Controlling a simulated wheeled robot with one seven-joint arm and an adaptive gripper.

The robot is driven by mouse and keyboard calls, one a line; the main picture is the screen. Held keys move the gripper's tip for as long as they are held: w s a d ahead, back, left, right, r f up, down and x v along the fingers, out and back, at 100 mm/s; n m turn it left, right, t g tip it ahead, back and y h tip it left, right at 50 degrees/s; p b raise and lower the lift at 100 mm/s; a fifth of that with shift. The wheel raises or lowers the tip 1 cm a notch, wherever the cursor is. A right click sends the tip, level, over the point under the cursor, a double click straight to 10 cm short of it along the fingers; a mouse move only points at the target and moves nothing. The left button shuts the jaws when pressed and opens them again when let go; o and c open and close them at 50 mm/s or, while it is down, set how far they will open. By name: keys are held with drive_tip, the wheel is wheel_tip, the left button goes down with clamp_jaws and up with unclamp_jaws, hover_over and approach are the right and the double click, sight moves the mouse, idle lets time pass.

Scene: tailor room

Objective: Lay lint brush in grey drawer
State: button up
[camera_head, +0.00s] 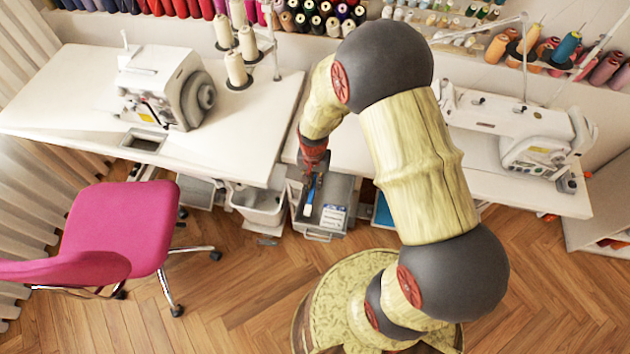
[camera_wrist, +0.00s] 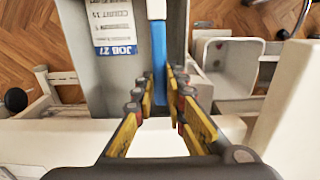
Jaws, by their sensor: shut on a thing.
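The lint brush (camera_head: 309,197) has a blue handle and a white end. It also shows in the wrist view, with the blue handle (camera_wrist: 159,50) between my fingers and the white end pointing away. My gripper (camera_head: 313,176) is shut on the handle; its fingers (camera_wrist: 160,83) show yellow pads in the wrist view. The grey drawer (camera_head: 341,188) is pulled out under the white table. It also shows in the wrist view (camera_wrist: 110,75). The brush is over the drawer's opening or inside it; I cannot tell how far it is from the bottom.
A white card with a blue "JOB 27" band (camera_wrist: 114,28) lies in the drawer. A pale bin (camera_head: 258,204) stands left of the drawer. White sewing tables (camera_head: 250,120) lie above, with sewing machines (camera_head: 167,88). A pink chair (camera_head: 120,228) is at left. Wooden floor in front is clear.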

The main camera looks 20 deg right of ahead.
drive_tip(key=shift+f+b, duration=2.7)
drive_tip(key=shift+f, duration=0.8)
drive_tip(key=o, duration=0.9)
drive_tip(key=shift+w+r, duration=0.15)
drive_tip(key=shift+r, duration=0.35)
drive_tip(key=r, duration=1.1)
drive_tip(key=shift+s+d, duration=0.1)
drive_tip(key=shift+s, duration=0.1)
